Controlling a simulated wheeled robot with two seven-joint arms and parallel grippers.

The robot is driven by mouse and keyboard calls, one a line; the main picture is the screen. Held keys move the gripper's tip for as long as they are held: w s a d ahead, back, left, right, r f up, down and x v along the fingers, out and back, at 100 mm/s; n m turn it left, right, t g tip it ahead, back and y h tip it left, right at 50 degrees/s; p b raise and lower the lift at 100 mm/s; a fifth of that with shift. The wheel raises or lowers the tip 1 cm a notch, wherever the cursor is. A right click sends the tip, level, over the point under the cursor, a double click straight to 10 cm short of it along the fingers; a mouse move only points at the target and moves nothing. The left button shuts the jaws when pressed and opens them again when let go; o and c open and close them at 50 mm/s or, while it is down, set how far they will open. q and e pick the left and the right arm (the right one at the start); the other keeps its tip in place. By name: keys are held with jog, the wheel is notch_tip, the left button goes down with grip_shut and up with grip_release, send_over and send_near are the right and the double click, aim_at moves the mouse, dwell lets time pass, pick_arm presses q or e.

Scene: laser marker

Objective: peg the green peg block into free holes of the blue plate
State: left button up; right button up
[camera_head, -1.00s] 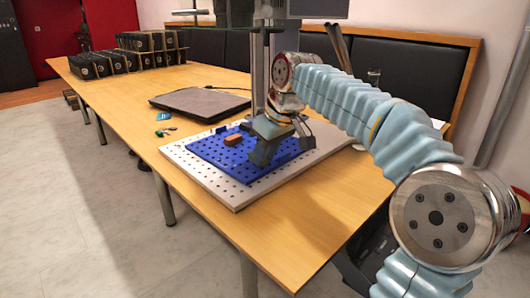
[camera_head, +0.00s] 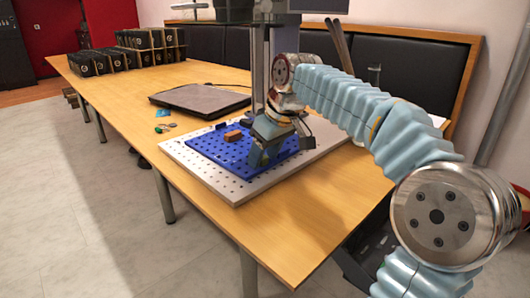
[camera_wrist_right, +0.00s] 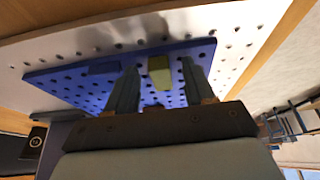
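The blue plate (camera_head: 205,147) lies on a white perforated board (camera_head: 232,190); it also fills the middle of the right wrist view (camera_wrist_right: 75,88). The green peg block (camera_wrist_right: 159,72) shows yellow-green in that view, against the plate and between the fingers of my right gripper (camera_wrist_right: 160,85). Visible gaps separate the fingers from the block. I cannot tell whether its pegs sit in holes. My left gripper is not in view.
An orange-brown block (camera_head: 233,136) stands on the plate left of the right gripper, near dark blue pieces (camera_head: 222,125). A closed laptop (camera_head: 200,100) lies behind the board. A vertical post (camera_head: 259,65) rises behind the gripper. The table's front right is clear.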

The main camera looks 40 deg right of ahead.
jog(key=shift+r, duration=0.15)
jog(key=p+v, duration=0.3)
jog(key=v, duration=1)
jog(key=shift+r, duration=0.25)
jog(key=shift+s, duration=0.15)
